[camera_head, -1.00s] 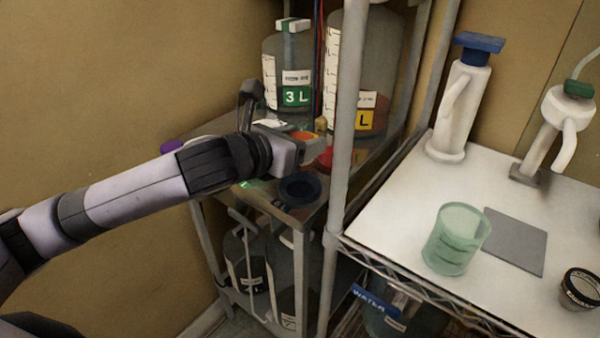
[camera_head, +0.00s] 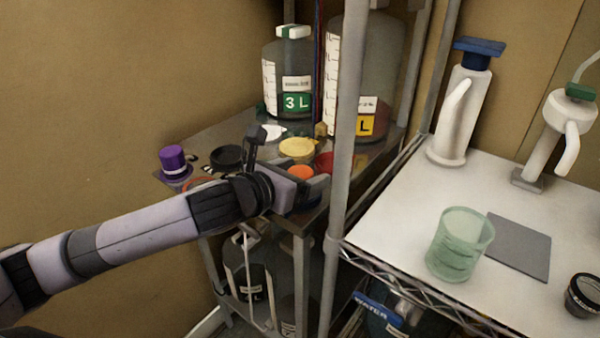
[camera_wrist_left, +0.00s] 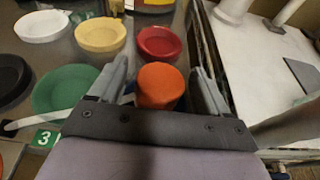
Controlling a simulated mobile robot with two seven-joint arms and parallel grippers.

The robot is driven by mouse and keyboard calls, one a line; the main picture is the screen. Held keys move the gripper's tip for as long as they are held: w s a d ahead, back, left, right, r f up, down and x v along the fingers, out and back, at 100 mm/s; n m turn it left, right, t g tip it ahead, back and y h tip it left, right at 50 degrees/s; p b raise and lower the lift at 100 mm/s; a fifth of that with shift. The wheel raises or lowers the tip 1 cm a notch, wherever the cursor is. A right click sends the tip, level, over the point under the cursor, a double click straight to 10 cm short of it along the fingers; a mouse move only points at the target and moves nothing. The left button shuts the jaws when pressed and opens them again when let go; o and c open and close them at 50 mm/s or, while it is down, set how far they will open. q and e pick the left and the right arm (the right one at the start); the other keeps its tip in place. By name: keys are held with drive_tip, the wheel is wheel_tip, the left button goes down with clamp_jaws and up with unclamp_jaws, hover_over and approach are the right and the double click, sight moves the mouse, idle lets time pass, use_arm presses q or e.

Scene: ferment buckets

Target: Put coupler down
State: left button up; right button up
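The orange round-topped piece, which I take for the coupler (camera_head: 300,172), is at the front right of the metal shelf, by a dark blue dish (camera_head: 318,188). My left gripper (camera_head: 302,186) is low there, around the piece. In the left wrist view, the orange piece (camera_wrist_left: 161,86) is between the two fingers (camera_wrist_left: 163,80). A narrow gap shows on each side, so the fingers look open. The lower part of the piece is hidden, so I cannot tell exactly what it rests on. My right gripper is not in view.
Yellow (camera_head: 297,149), red (camera_head: 325,161), white (camera_head: 266,133) and black (camera_head: 227,156) dishes crowd the shelf. A purple-capped item (camera_head: 173,160) stands at left. A grey post (camera_head: 347,120) rises close right of my gripper. Large bottles (camera_head: 288,75) stand behind.

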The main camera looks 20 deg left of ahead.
use_arm(q)
drive_tip(key=shift+r, duration=0.1)
drive_tip(key=shift+s+a+r, duration=0.1)
drive_tip(key=shift+s, duration=0.05)
drive_tip(key=v, duration=1.1)
drive_tip(key=shift+s, duration=0.3)
drive_tip(key=shift+r, duration=0.15)
